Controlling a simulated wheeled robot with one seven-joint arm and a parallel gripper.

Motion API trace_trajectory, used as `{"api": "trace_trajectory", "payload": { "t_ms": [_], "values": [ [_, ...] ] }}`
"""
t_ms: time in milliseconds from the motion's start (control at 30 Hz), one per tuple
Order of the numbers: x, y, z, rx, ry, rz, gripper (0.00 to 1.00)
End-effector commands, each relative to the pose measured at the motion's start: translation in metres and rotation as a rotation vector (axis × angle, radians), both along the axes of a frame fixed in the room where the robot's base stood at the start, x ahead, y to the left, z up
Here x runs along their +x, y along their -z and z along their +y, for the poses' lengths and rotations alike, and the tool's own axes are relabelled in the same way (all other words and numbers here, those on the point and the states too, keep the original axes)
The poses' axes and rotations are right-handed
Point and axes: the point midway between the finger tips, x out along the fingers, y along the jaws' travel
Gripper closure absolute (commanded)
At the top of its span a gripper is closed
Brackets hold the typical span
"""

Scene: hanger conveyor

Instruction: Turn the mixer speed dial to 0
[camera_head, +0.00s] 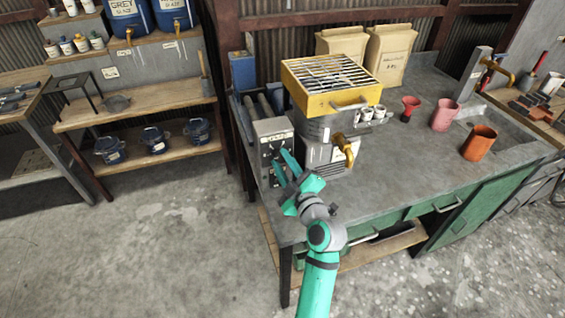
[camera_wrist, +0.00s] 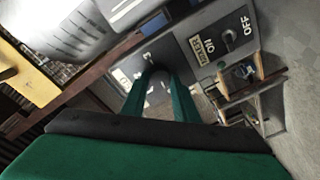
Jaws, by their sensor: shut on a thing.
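The mixer control box (camera_head: 272,132) is a grey box at the left end of the metal workbench. In the wrist view its grey panel (camera_wrist: 182,38) fills the top right and tilts. A switch (camera_wrist: 230,38) on it sits between ON and OFF markings, with a small cream label beside it. My gripper (camera_head: 282,160) is at the box's front face. In the wrist view its two green fingers (camera_wrist: 160,82) reach the panel left of the switch and are closed on the speed dial. The fingers mostly hide the dial, and its pointer and number cannot be read.
A yellow grated tray (camera_head: 330,80) sits on a machine right of the box. A red funnel (camera_head: 410,108), a pink cup (camera_head: 445,115) and an orange cup (camera_head: 479,143) stand on the workbench (camera_head: 400,165). Shelves (camera_head: 140,103) stand at left; the floor between is clear.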

Motion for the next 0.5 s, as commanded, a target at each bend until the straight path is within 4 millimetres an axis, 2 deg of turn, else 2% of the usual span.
{"api": "trace_trajectory", "payload": {
  "t_ms": [500],
  "values": [
    [0.0001,0.0010,-0.0004,-0.116,0.001,-0.035,0.96]
  ]
}}
